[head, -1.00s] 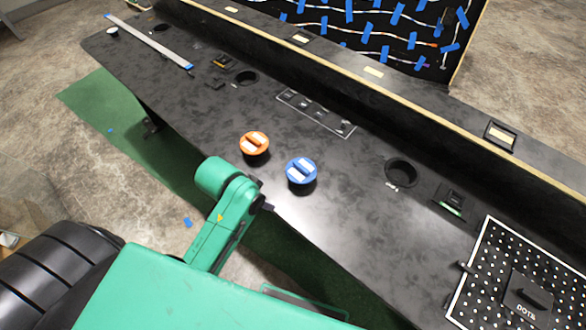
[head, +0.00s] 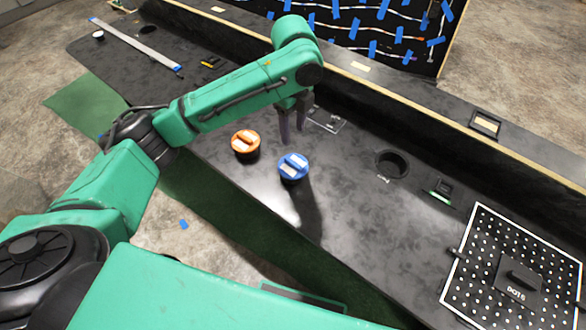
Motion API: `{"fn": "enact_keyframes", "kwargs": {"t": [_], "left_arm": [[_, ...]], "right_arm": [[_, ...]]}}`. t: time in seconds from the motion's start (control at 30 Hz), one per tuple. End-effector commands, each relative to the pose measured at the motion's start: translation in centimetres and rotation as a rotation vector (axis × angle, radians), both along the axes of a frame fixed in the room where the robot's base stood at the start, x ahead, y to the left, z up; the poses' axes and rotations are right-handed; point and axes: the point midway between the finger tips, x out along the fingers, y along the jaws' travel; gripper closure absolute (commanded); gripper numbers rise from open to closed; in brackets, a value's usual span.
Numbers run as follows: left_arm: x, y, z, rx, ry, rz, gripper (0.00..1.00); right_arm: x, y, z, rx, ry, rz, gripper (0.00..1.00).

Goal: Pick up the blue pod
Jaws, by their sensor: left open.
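The blue pod (head: 293,167) is a round blue-topped piece with a white-marked raised bar. It stands upright on the black console top (head: 345,225) in the head view. The orange pod (head: 245,142) stands just to its left. My left gripper (head: 291,138) points down with its dark fingers open and empty. In the picture its tips are just above and behind the blue pod, apart from it. The exact height of the tips over the console is hard to tell. My right gripper is not in view.
A round hole (head: 392,164) lies to the right of the pods, with a perforated panel (head: 515,270) further right. A raised black ledge (head: 420,125) runs along the back. A grey strip (head: 135,46) lies at the far left. The console front right of the blue pod is clear.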

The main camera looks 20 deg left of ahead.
Motion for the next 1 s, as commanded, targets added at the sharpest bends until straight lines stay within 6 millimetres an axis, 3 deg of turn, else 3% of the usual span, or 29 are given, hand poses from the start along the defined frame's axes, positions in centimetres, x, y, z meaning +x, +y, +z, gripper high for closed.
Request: {"fn": "enact_keyframes", "kwargs": {"t": [0.2,0.47,0.6,0.87,0.9,1.0], "left_arm": [[-0.2,0.0,-5.5,0.000,0.005,0.002,0.46],[0.0,0.1,-9.4,-0.001,0.002,0.003,0.46],[0.1,0.1,-12.2,-0.003,0.001,0.002,0.46],[0.2,0.1,-13.3,-0.003,-0.003,0.000,0.46],[0.2,0.1,-13.3,-0.003,-0.003,0.001,0.54],[0.2,0.1,-13.3,-0.003,-0.003,0.001,0.92]], "right_arm": [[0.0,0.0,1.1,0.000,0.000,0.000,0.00],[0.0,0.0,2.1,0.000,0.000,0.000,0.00],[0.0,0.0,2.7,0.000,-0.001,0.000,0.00],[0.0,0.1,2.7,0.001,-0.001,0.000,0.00],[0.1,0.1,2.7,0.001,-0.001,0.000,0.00],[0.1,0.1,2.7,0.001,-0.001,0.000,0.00]]}}
